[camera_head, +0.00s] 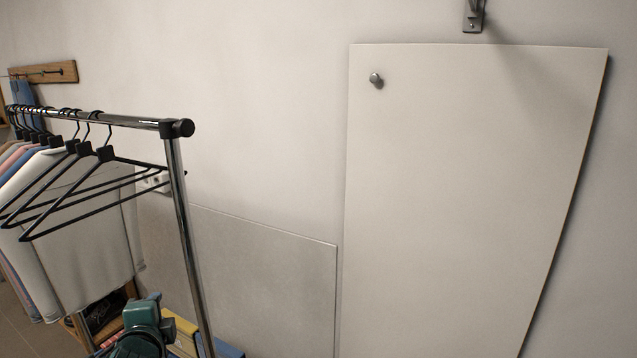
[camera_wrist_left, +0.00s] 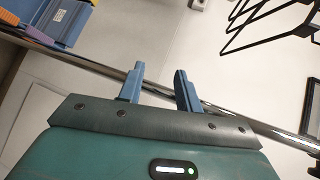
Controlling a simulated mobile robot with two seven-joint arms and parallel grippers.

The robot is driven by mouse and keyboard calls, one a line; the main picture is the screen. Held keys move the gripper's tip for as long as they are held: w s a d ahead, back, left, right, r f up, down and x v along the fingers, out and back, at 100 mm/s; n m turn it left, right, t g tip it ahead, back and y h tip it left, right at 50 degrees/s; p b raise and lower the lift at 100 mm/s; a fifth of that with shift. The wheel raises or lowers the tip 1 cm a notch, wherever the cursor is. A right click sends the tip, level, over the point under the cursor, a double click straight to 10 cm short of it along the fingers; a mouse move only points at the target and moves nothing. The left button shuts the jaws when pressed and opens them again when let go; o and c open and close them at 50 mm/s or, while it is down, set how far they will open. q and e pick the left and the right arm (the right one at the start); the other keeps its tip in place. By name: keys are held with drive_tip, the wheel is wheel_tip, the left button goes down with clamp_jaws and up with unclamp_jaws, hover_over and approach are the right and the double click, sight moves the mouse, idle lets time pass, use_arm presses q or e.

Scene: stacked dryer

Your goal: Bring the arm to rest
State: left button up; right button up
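My left gripper (camera_wrist_left: 159,69) shows in the left wrist view with its two blue fingers apart. No object is held between them. A metal rail crosses the view behind the fingers; how far it is from them I cannot tell. In the head view a green part of my left arm (camera_head: 143,330) shows at the bottom left, beside the upright post of the clothes rack (camera_head: 185,220). The fingers cannot be made out there. My right arm and gripper are in neither view.
Black hangers (camera_head: 100,190) and several garments (camera_head: 85,235) hang from the rack at the left. A pale panel with a round knob (camera_head: 376,80) covers the wall at the right. A wooden hook board (camera_head: 45,72) is on the far wall. Yellow and blue items (camera_head: 185,338) lie low behind the post.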

use_arm(q)
drive_tip(key=s+d+f+n+g+h, duration=0.1)
drive_tip(key=s+d+f+h, duration=0.1)
drive_tip(key=s+d+f, duration=0.3)
drive_tip(key=s+f+n+h, duration=0.1)
drive_tip(key=s+f+n, duration=0.1)
drive_tip(key=f, duration=0.4)
drive_tip(key=s+d+f+n+g+h, duration=0.1)
drive_tip(key=s+d+f+h, duration=0.1)
drive_tip(key=s+d+f, duration=0.3)
drive_tip(key=s+d+f+n+g+h, duration=0.1)
drive_tip(key=s+d+f+n, duration=0.1)
drive_tip(key=s+f+n, duration=0.2)
drive_tip(key=s+d+f+n+g+h, duration=0.1)
drive_tip(key=s+d+f+n, duration=0.1)
drive_tip(key=s+f, duration=0.3)
drive_tip(key=s+n, duration=0.1)
drive_tip(key=s, duration=0.3)
drive_tip(key=shift+s+d+f+n, duration=0.25)
drive_tip(key=shift+s+f+n, duration=0.05)
drive_tip(key=shift+n, duration=0.1)
drive_tip(key=shift+w, duration=0.1)
